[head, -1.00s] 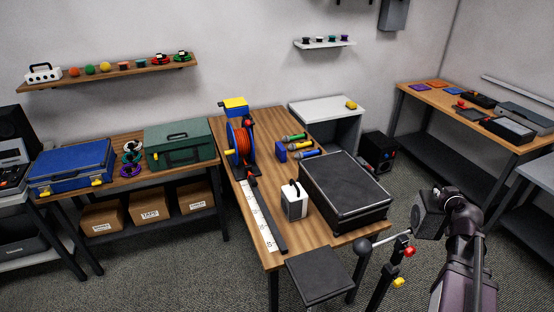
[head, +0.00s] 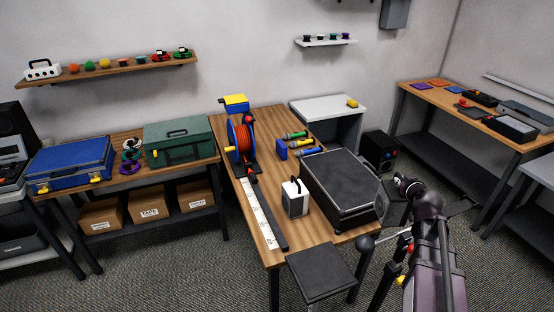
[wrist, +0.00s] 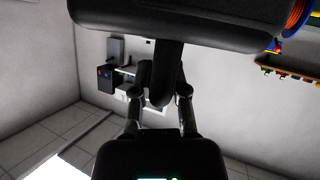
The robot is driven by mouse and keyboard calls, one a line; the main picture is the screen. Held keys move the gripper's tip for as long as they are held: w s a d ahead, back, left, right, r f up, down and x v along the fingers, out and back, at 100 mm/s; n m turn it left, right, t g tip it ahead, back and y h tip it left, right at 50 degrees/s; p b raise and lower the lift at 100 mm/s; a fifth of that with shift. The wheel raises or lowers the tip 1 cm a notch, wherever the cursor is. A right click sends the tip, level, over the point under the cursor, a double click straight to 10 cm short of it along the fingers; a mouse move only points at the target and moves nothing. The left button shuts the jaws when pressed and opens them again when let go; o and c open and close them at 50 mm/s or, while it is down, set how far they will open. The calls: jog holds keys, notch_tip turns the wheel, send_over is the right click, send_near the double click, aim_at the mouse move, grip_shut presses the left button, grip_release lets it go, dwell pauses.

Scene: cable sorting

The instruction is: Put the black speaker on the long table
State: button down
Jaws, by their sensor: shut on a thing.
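The black speaker's large dark body (wrist: 180,14) fills the top of the wrist view. A dark strip (wrist: 167,65) runs from it down between my two fingers. My gripper (wrist: 160,98) is shut on this strip, which looks like a handle. In the head view my gripper (head: 408,186) is beyond the right edge of the long wooden table (head: 268,250). There the speaker is mostly hidden behind the black case and my arm, so I cannot tell its exact outline or tilt.
A large black case (head: 340,182) covers the table's right part. A black stool (head: 320,272) is at the near end.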

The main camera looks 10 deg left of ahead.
jog(key=a+f+n+y+b, duration=0.1)
jog(key=a+f+b, duration=0.2)
jog(key=a, duration=0.6)
jog(key=w+a+f+n+g+y+b, duration=0.1)
jog(key=a+f+b, duration=0.2)
jog(key=a, duration=0.6)
jog(key=a+f+n+y+b, duration=0.1)
jog(key=a+f+y+b, duration=0.1)
jog(key=a, duration=0.8)
jog(key=shift+w+f+n+g+b, duration=0.3)
jog(key=shift+f+n+b, duration=0.15)
jog(key=shift+f, duration=0.25)
notch_tip(320, 180, down, 6)
jog(key=b, duration=0.6)
jog(key=shift+f, duration=0.1)
jog(key=shift+f+b, duration=1.85)
jog(key=shift+b, duration=0.15)
jog(key=shift+f, duration=0.1)
jog(key=c, duration=0.6)
grip_release()
jog(key=shift+s, duration=0.1)
jog(key=shift+c, duration=0.2)
